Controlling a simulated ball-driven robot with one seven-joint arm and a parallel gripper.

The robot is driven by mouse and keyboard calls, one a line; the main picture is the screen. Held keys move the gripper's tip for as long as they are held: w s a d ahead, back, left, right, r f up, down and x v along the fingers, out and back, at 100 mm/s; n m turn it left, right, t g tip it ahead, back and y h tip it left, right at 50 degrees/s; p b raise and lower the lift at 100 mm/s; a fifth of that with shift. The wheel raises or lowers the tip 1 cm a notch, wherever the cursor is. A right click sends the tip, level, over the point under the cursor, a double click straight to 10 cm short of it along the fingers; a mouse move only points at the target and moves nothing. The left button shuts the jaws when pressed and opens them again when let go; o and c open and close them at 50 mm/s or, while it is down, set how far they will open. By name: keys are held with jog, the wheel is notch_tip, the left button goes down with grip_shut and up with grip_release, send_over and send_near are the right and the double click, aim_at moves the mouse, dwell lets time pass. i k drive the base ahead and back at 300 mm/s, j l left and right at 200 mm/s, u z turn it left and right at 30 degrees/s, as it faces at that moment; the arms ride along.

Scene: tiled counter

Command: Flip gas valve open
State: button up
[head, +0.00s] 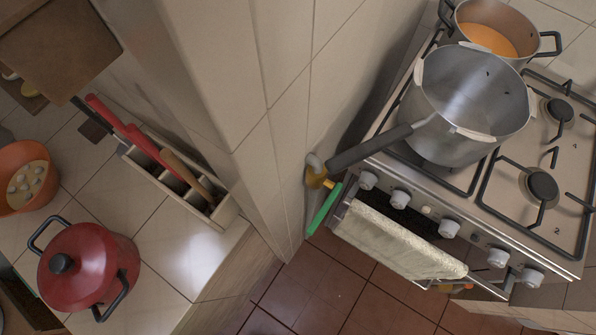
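The gas valve (318,178) is a small brass-coloured fitting on the tiled wall beside the stove, near the middle of the head view. Its green lever (324,210) slants from the fitting toward the lower left of the picture. A short pale pipe end shows just above the brass part. The dark handle of a pot passes close to the valve on its right. I cannot tell from this view whether the lever lies along the pipe or across it. My gripper is not in view.
The stove (513,215) stands right of the valve, with a large metal pot (470,100) on it. A towel (395,243) hangs on its front rail. The left counter (185,250) holds a red lidded pot (85,265) and a utensil box (228,212). Brown floor tiles lie below.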

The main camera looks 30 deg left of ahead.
aim_at(334, 194)
jog(key=i+l+u, duration=0.2)
jog(key=u, duration=0.2)
jog(key=i+l+u, duration=0.1)
jog(key=l+u, duration=0.3)
jog(key=i+l+u, duration=0.1)
jog(key=l+u, duration=1.15)
jog(key=k+l, duration=0.05)
jog(key=l, duration=0.05)
